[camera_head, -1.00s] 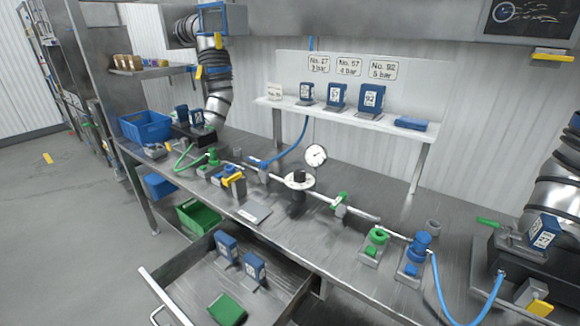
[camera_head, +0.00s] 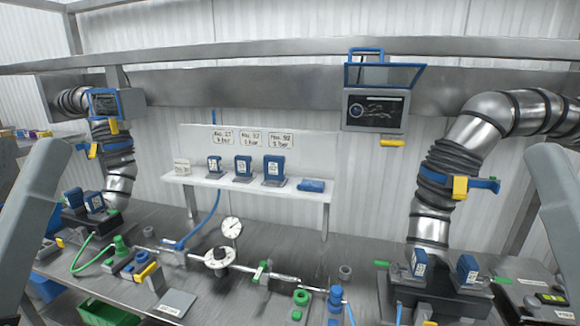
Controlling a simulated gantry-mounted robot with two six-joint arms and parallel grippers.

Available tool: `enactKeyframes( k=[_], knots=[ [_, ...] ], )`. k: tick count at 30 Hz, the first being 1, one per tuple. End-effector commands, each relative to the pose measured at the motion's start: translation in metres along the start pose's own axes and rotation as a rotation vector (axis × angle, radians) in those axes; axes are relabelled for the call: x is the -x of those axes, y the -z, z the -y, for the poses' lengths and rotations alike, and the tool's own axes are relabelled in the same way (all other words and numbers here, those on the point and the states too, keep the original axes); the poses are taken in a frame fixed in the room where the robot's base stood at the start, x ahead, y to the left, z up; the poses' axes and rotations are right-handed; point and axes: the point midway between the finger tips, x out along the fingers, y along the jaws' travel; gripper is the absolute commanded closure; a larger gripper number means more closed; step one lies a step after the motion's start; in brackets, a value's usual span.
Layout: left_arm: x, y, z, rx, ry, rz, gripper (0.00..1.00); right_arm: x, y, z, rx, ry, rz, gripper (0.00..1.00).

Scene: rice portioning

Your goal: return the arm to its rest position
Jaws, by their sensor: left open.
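My left arm's pale grey link (camera_head: 30,215) stands at the left edge of the head view. A dark bit of my left gripper (camera_head: 11,321) shows at the bottom left corner, mostly cut off by the frame. It is open, with nothing seen in it and well apart from the bench items. My right arm's pale grey link (camera_head: 566,230) stands at the right edge. My right gripper is out of view.
The steel bench (camera_head: 340,258) carries a pipe line with a dial gauge (camera_head: 231,227), green and blue valve parts, and hoses. A white shelf (camera_head: 245,190) holds several blue blocks. Ribbed ducts (camera_head: 432,190) rise on both sides. A green bin (camera_head: 100,313) sits low left.

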Motion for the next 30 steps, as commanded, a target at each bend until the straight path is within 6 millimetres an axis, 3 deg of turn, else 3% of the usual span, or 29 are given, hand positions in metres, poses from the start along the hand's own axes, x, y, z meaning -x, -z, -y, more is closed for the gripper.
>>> enactKeyframes(
  k=[1,5,18,24,30],
  knots=[
    [-0.030,0.027,0.000,-0.001,0.001,0.000,0.55,-0.030,0.028,0.000,0.000,0.000,-0.002,0.28],
    [-0.070,0.063,0.001,-0.003,0.002,0.001,0.55,-0.070,0.064,0.000,0.000,0.000,-0.001,0.28],
    [-0.226,0.207,0.001,-0.006,0.003,0.001,0.55,-0.226,0.209,-0.001,0.000,0.000,-0.001,0.28],
    [-0.255,0.234,0.001,-0.006,0.003,0.002,0.55,-0.255,0.235,-0.001,0.000,0.000,0.000,0.28],
    [-0.254,0.232,0.001,-0.006,0.003,0.001,0.55,-0.253,0.233,-0.001,0.000,0.000,0.001,0.28]
  ],
)
